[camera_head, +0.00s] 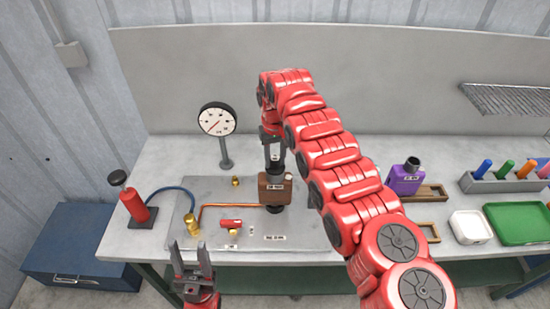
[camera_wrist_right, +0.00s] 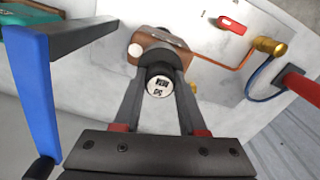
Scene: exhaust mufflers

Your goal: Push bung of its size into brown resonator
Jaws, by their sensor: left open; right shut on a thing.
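My left gripper (camera_head: 191,262) is open and empty at the table's front edge, left of the resonator.
A copper pipe (camera_head: 230,206) runs to the resonator's foot. A red valve handle (camera_head: 231,223), dial gauge (camera_head: 217,121) and red pump (camera_head: 135,206) stand to the left. A purple resonator (camera_head: 404,181), white tray (camera_head: 470,227), green tray (camera_head: 521,223) and bung rack (camera_head: 487,183) stand right.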

